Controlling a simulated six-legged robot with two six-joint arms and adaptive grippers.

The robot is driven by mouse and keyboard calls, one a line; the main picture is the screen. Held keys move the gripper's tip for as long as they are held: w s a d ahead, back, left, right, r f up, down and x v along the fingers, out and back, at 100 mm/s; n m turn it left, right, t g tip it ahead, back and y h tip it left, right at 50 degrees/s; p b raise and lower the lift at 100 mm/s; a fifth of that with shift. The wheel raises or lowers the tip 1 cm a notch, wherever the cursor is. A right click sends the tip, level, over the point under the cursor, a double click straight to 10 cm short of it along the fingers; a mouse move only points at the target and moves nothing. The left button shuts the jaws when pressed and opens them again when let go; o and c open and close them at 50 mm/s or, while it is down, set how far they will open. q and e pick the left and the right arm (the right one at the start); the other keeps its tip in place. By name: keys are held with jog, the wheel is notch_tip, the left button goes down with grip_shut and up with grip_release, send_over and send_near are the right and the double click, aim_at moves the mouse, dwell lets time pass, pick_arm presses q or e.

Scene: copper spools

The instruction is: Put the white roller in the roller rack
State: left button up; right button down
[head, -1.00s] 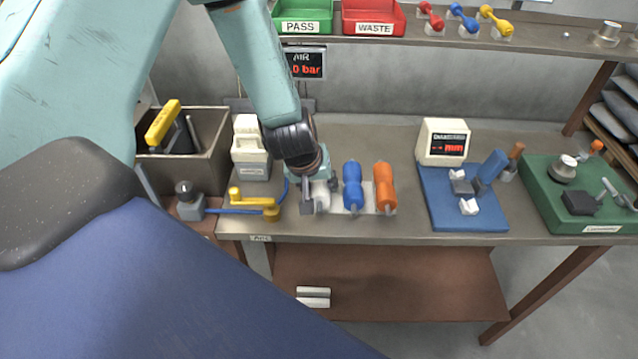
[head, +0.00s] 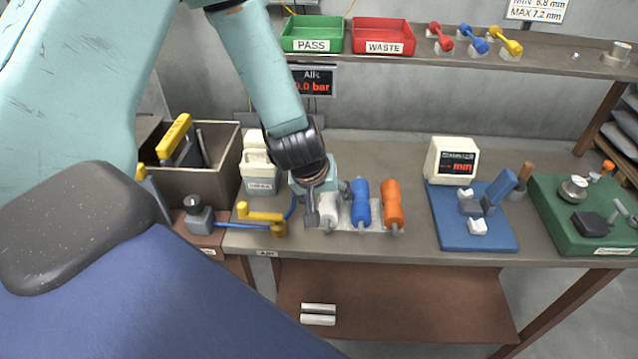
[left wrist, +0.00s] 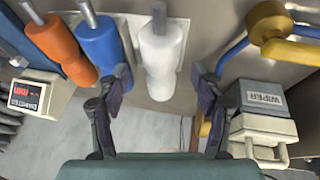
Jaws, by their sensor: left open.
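The white roller (head: 329,208) lies in the pale roller rack (head: 377,217), to the left of the blue roller (head: 361,203) and the orange roller (head: 391,204). In the left wrist view, the white roller (left wrist: 160,58) lies beside the blue (left wrist: 99,42) and orange (left wrist: 56,45) rollers. My left gripper (head: 318,212) is just above the white roller and partly hides it. In the left wrist view, its fingers (left wrist: 162,88) are open, one to each side of the white roller's end, with visible gaps. My right gripper is out of view.
A yellow-handled valve (head: 262,217) and a wiper box (head: 258,172) stand left of the rack. A blue gauge stand (head: 470,240) and a green base (head: 590,240) are to the right. A shelf with trays (head: 384,36) runs behind. Bench space right of the rack is clear.

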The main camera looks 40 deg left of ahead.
pick_arm(q)
jog(key=v, duration=0.9)
jog(key=shift+s+r, duration=0.2)
jog(key=shift+r, duration=0.15)
jog(key=shift+w, duration=0.1)
jog(key=shift+a, duration=0.1)
jog(key=s+d+f+m+g+y, duration=0.1)
jog(key=s+f+m+g, duration=0.25)
jog(key=s+f, duration=1)
jog(key=s+d+f+m+g+h, duration=0.25)
jog(key=s+d+f, duration=0.35)
jog(key=s+f, duration=0.45)
notch_tip(320, 180, down, 12)
jog(key=s+t+b, duration=0.1)
jog(key=b, duration=1.2)
jog(key=shift+y, duration=0.45)
